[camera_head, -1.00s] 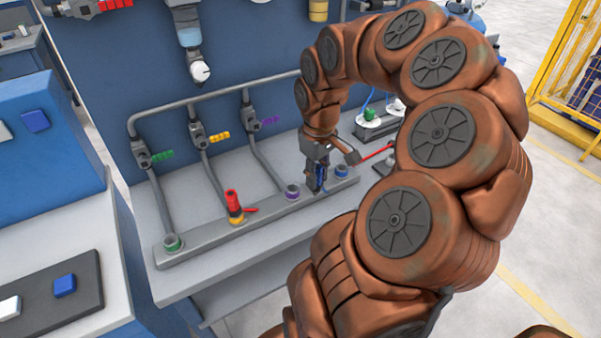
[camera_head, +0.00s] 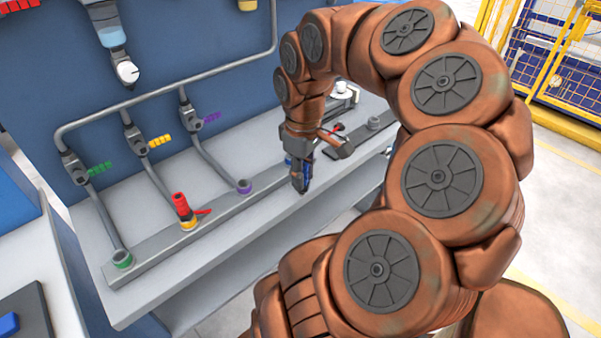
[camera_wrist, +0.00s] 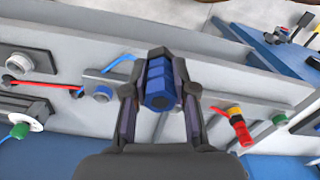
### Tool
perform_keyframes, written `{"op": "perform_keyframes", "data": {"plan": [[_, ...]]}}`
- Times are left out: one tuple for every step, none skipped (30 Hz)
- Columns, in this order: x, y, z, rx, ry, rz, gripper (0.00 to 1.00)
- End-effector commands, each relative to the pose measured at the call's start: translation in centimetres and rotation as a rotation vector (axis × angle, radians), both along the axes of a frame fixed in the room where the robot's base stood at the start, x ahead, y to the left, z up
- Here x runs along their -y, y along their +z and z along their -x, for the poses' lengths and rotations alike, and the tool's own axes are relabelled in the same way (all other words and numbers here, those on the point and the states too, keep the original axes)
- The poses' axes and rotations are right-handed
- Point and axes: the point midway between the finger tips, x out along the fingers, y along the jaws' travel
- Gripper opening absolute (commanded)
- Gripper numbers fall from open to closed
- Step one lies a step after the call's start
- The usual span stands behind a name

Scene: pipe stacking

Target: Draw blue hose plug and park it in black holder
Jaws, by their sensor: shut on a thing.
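My gripper (camera_wrist: 160,92) is shut on the blue plug (camera_wrist: 157,84); in the head view, my gripper (camera_head: 298,172) points down with a little of the plug (camera_head: 306,183) showing at its jaws. The plug is in front of the grey rail, apart from the sockets in the wrist view. A blue-ringed socket (camera_wrist: 101,92) with a thin blue hose sits left of the plug in the wrist view. A dark round fitting (camera_head: 373,122) stands farther right in the head view, perhaps the black holder; a similar one (camera_wrist: 18,62) shows at the wrist view's left.
A red plug (camera_head: 181,206) stands in the yellow-ringed socket, with purple (camera_head: 243,187) and green (camera_head: 122,259) sockets on either side. Pipes and valves rise behind the rail (camera_head: 215,208). A red hose (camera_wrist: 40,83) crosses the wrist view's left side.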

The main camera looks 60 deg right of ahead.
Motion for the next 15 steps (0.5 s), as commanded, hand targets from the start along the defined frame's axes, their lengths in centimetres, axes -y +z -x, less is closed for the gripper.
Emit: {"op": "perform_keyframes", "data": {"plan": [[0.0,0.1,0.0,0.0,0.0,0.0,0.0],[0.0,0.1,0.0,0.0,0.0,0.0,0.0],[0.0,0.2,0.0,0.0,0.0,0.001,0.0],[0.0,0.3,0.0,0.0,0.0,0.001,0.0],[0.0,0.5,0.0,0.001,0.0,0.001,0.0],[0.0,0.7,0.0,0.001,0.0,0.001,0.0],[0.0,0.9,0.0,0.001,-0.001,0.002,0.0],[0.1,1.1,0.0,0.001,-0.001,0.002,0.0],[0.1,1.4,-0.1,0.002,-0.001,0.002,0.0],[0.1,1.6,-0.1,0.002,-0.002,0.002,0.0],[0.1,1.8,-0.1,0.002,-0.002,0.002,0.0],[0.1,2.0,-0.1,0.003,-0.002,0.002,0.0],[0.1,2.2,-0.1,0.003,-0.002,0.002,0.0],[0.1,2.4,-0.1,0.003,-0.002,0.002,0.0],[0.1,2.7,-0.1,0.003,-0.002,0.002,0.0]]}}
